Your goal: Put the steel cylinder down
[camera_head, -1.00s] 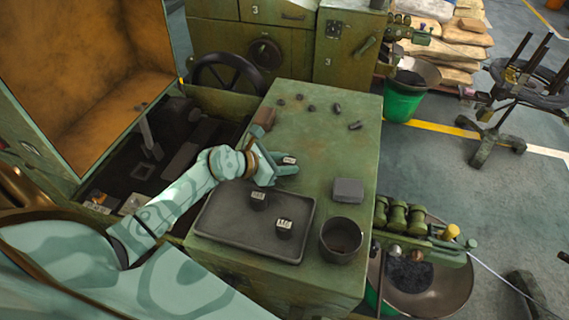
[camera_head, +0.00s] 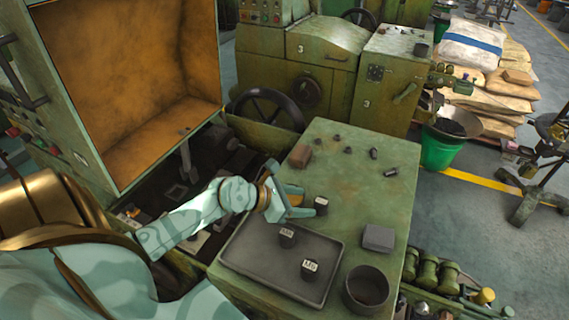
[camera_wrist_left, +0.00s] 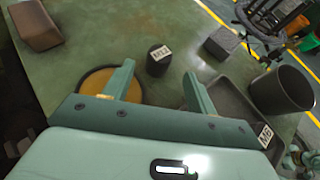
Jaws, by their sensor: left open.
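The steel cylinder (camera_head: 321,206), dark with a pale label on top, stands upright on the green bench top. In the left wrist view the cylinder (camera_wrist_left: 158,62) reads M12 and stands just past the fingertips, apart from them. My left gripper (camera_head: 300,202) is open and empty, low over the bench left of the cylinder; in the wrist view its fingers (camera_wrist_left: 158,78) are spread wide. Two similar labelled cylinders, one (camera_head: 287,236) nearer the back and one (camera_head: 310,268) nearer the front, stand in the dark tray (camera_head: 255,265). My right gripper is out of view.
A grey block (camera_head: 378,237) and a dark cup (camera_head: 366,290) stand to the right and front. A brown block (camera_head: 300,156) and several small dark parts lie at the back. A yellow-brown round thing (camera_wrist_left: 98,84) shows partly behind a finger.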

